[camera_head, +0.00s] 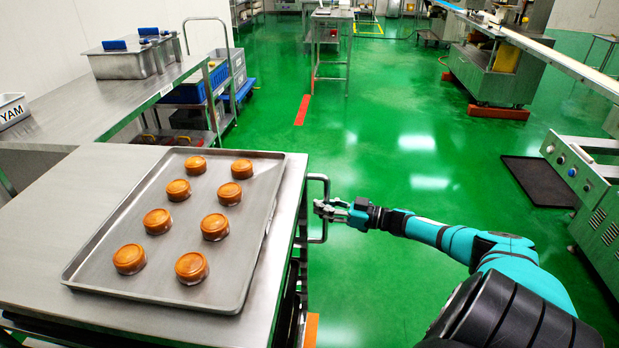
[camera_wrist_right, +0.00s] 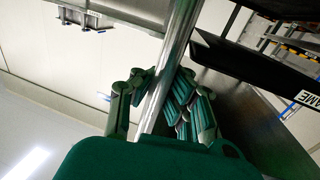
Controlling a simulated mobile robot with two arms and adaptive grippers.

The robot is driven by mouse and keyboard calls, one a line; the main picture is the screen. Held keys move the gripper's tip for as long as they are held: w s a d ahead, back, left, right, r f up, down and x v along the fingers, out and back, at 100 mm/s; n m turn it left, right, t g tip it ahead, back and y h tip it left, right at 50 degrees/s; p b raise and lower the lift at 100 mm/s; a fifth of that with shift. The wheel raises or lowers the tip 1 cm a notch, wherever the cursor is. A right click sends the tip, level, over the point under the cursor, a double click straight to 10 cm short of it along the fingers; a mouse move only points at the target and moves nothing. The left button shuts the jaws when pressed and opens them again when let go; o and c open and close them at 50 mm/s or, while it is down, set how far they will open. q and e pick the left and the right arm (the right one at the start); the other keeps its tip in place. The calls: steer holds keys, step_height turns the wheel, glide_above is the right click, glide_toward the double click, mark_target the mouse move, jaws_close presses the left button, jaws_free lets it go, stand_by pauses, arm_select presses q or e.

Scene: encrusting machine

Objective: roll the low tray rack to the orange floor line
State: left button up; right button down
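The low tray rack (camera_head: 60,215) stands at the lower left, with a steel top and a vertical bar handle (camera_head: 326,232) on its right side. A metal baking tray (camera_head: 235,290) with several round orange-brown pieces lies on top. My right gripper (camera_head: 325,207) is at this handle; in the right wrist view the bar (camera_wrist_right: 172,75) runs between its fingers, which close against it from both sides. A red-orange strip (camera_head: 303,110) lies on the green floor ahead. An orange patch (camera_head: 311,330) shows beside the rack's lower right; I cannot tell whether it is on the floor. My left gripper is out of view.
A steel table (camera_head: 75,108) with lidded metal containers (camera_head: 122,62) stands close on the left. A cart with blue crates (camera_head: 190,92) is beyond it. Machines (camera_head: 590,190) and a dark mat (camera_head: 538,180) are at the right. The middle floor is clear.

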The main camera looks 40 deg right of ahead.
steer(key=shift+s+d+f, duration=0.1)
steer(key=shift+s+f, duration=0.05)
steer(key=shift+s, duration=0.3)
steer(key=c, duration=1.2)
jaws_free()
steer(key=shift+d, duration=0.1)
steer(key=shift+c, duration=0.2)
steer(key=v, duration=1.2)
